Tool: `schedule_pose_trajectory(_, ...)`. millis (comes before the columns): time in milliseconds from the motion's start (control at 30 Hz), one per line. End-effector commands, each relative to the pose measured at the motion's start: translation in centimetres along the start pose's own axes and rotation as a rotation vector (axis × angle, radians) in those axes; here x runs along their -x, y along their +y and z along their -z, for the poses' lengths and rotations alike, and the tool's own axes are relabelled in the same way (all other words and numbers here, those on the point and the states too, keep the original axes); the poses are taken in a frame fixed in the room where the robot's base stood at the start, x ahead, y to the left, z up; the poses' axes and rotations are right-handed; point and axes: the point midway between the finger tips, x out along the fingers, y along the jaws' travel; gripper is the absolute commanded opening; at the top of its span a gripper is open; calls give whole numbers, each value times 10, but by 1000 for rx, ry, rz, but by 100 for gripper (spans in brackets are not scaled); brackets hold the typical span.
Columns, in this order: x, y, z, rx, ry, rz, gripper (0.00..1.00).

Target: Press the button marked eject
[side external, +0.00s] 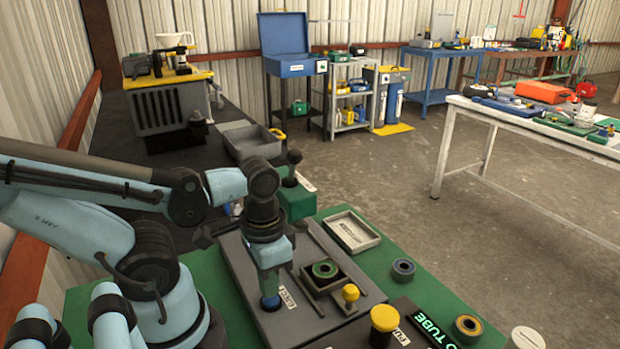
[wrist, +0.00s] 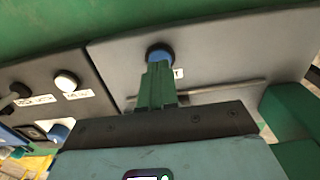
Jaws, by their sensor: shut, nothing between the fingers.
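A blue round button (side external: 270,301) sits on a grey panel (side external: 245,268), with a white label (side external: 288,298) beside it whose lettering looks like "eject" but is hard to read. My gripper (side external: 269,287) is shut and empty, pointing down directly over this button. In the wrist view, the green fingers of my gripper (wrist: 158,68) are together and reach up to the near edge of the blue button (wrist: 160,53). They partly cover the label (wrist: 178,73). I cannot tell whether the fingertips touch the button or whether it is pressed down.
A yellow button (side external: 384,318) is nearer the camera. The wrist view shows a white button (wrist: 66,82) on a dark panel at left. A grey tray (side external: 352,231) lies behind.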

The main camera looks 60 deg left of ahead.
Motion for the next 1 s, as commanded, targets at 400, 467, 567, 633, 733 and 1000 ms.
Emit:
schedule_pose_trajectory(400,0,0,0,0,0,0,0)
schedule_pose_trajectory(467,0,0,0,0,0,0,0)
schedule_pose_trajectory(567,-2,0,0,0,0,0,0)
schedule_pose_trajectory(633,-3,0,0,0,0,0,0)
schedule_pose_trajectory(733,-5,0,0,0,0,0,0)
schedule_pose_trajectory(1000,-10,0,1,0,0,0,0)
